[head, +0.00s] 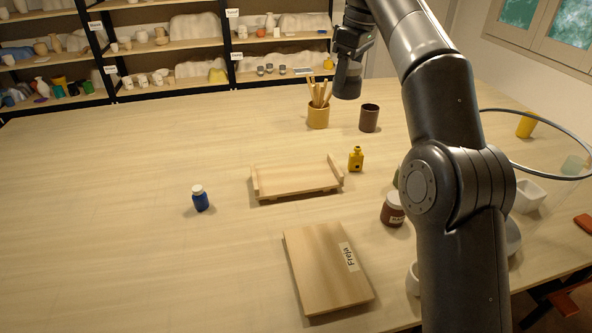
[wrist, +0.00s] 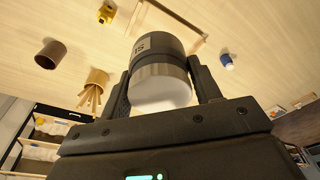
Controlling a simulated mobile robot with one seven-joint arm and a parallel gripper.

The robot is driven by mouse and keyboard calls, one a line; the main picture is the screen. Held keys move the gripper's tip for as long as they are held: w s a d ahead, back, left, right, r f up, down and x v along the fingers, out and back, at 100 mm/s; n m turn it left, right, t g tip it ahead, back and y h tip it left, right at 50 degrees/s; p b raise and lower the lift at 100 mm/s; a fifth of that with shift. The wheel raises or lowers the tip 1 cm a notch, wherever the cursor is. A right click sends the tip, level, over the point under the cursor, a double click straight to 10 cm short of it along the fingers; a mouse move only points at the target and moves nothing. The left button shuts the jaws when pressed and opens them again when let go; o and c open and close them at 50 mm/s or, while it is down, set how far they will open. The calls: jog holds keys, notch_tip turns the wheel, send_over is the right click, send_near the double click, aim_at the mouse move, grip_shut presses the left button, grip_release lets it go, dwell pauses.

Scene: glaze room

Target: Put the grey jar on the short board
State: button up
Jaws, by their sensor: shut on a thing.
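My gripper (head: 350,52) is shut on the grey jar (head: 347,80) and holds it above the far part of the table. In the wrist view the jar (wrist: 158,68) sits between the two fingers, dark grey with a paler band and whitish end, and part of a label shows. Two pale wooden boards lie on the table, nearer than the jar. One board (head: 297,180) has raised ends and is bare. The other is a flat slab (head: 322,270) with a label reading "Freja". I cannot tell which is called the short board.
A tan pot of wooden tools (head: 318,117) and a dark brown cup (head: 369,118) stand below the gripper. A yellow bottle (head: 356,159), a blue jar (head: 200,200) and a brown jar (head: 392,212) stand around the raised-end board. The left table area is clear.

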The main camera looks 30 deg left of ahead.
jog(key=shift+w+d+f, duration=0.15)
jog(key=shift+f, duration=0.55)
notch_tip(320, 180, down, 16)
send_over(295, 182)
jog(key=f, duration=0.7)
jog(key=shift+w+d+f, duration=0.1)
jog(key=shift+d+f, duration=0.25)
jog(key=shift+f, duration=1.9)
jog(key=shift+f, duration=0.15)
jog(key=o, duration=1.1)
